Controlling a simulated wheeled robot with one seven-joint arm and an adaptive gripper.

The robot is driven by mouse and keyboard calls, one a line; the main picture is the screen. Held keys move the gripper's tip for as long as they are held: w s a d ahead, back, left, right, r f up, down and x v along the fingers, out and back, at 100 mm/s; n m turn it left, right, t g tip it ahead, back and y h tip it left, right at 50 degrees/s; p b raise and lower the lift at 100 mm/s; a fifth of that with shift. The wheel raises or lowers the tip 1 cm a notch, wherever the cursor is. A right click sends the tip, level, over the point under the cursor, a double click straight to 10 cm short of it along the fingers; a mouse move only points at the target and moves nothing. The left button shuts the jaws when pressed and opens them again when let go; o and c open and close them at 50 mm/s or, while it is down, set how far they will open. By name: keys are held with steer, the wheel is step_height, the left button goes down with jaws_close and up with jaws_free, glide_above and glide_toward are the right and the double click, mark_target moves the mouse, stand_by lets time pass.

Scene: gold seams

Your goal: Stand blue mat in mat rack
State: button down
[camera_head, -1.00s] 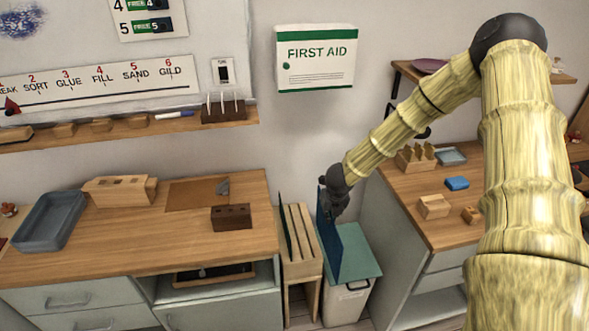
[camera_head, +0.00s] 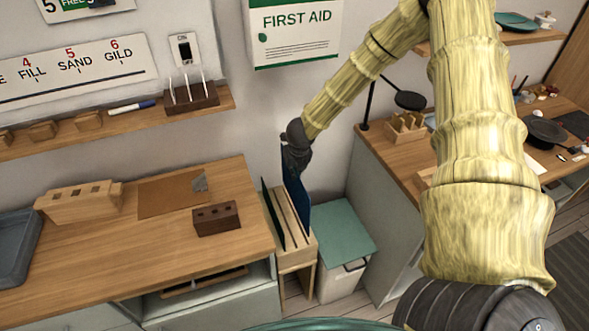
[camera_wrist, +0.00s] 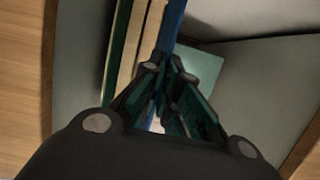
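The blue mat (camera_head: 301,203) is a thin dark-blue sheet, upright and edge-on at the right side of the wooden mat rack (camera_head: 296,259). My gripper (camera_head: 297,165) is shut on its upper part. In the wrist view the blue mat (camera_wrist: 174,22) runs away from my fingertips (camera_wrist: 170,72), close beside the rack's pale slats (camera_wrist: 151,28). I cannot tell whether its lower edge is inside a slot or just outside the rack. A dark green mat (camera_head: 270,212) stands upright in the rack's left part.
A lidded bin with a green top (camera_head: 340,230) stands right of the rack. A wooden bench (camera_head: 120,250) is close on the left, with a dark brown block (camera_head: 217,218) near its edge. A grey cabinet (camera_head: 375,210) stands right of the bin.

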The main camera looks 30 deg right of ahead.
mark_target(295, 197)
steer(key=shift+x, duration=0.8)
steer(key=shift+s+f+b, duration=0.1)
steer(key=shift+f+b, duration=0.65)
steer(key=shift+b, duration=0.15)
steer(key=shift+f+b, duration=5.05)
steer(key=shift+f, duration=0.95)
steer(key=c, duration=1.6)
jaws_free()
